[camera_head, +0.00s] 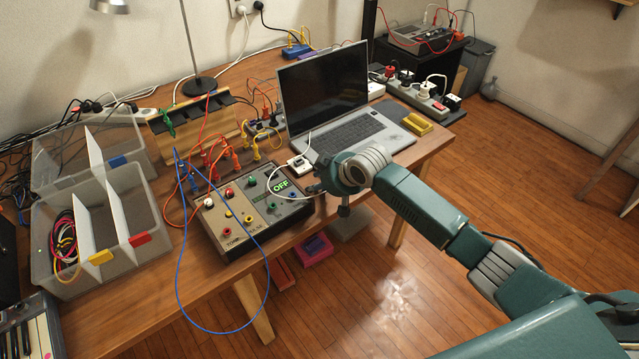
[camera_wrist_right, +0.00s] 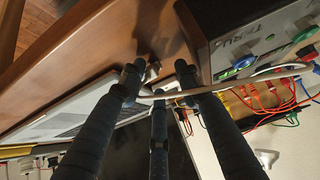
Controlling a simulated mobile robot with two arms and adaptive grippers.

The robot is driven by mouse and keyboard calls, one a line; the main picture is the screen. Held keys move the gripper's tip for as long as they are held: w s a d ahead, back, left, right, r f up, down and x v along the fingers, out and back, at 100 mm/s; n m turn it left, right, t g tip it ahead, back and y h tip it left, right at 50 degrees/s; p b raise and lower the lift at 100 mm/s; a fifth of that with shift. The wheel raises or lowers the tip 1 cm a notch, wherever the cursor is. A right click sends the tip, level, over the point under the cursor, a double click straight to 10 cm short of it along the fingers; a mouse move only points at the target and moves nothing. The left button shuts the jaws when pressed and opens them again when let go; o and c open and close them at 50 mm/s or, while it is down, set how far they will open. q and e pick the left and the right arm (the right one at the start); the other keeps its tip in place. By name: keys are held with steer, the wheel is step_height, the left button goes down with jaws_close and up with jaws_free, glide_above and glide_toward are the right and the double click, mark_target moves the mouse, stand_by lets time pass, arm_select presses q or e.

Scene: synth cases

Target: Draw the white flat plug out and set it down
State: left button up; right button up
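A small white socket-like block (camera_head: 298,162) with a dark part on it sits between the laptop's front corner and the control box. A white cable (camera_head: 271,180) loops by it toward my right gripper (camera_head: 318,188), which is low at the table's front edge, right of the box. In the right wrist view my three dark fingers (camera_wrist_right: 157,76) have their tips apart, with the white cable (camera_wrist_right: 250,82) running up to them. A small pale piece shows between the tips. I cannot tell whether it is the white flat plug or whether it is gripped. My left gripper is out of view.
The control box (camera_head: 233,221) with coloured leads stands left of my gripper. The open laptop (camera_head: 355,132) is behind it, and a yellow block (camera_head: 417,124) lies to its right. A blue cable (camera_head: 178,264) hangs over the front edge. Clear bins (camera_head: 124,262) stand at left.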

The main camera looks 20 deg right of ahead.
steer(key=v, duration=1.2)
steer(key=s+a+f+g, duration=0.1)
steer(key=s+a+f, duration=0.45)
steer(key=s, duration=0.25)
steer(key=s+d+f+m+g+h, duration=0.1)
steer(key=s+d+f+g, duration=0.15)
steer(key=s, duration=0.95)
steer(key=s+d+f+m+g+h, duration=0.1)
steer(key=s+f, duration=0.3)
steer(key=s, duration=0.9)
step_height(320, 180, down, 25)
steer(key=s, duration=0.1)
steer(key=s+d+f+g, duration=0.2)
steer(key=s+d+f, duration=0.1)
steer(key=s+f, duration=1.4)
steer(key=shift+s+f+h, duration=0.25)
steer(key=shift+s+h, duration=0.05)
steer(key=shift+s, duration=0.2)
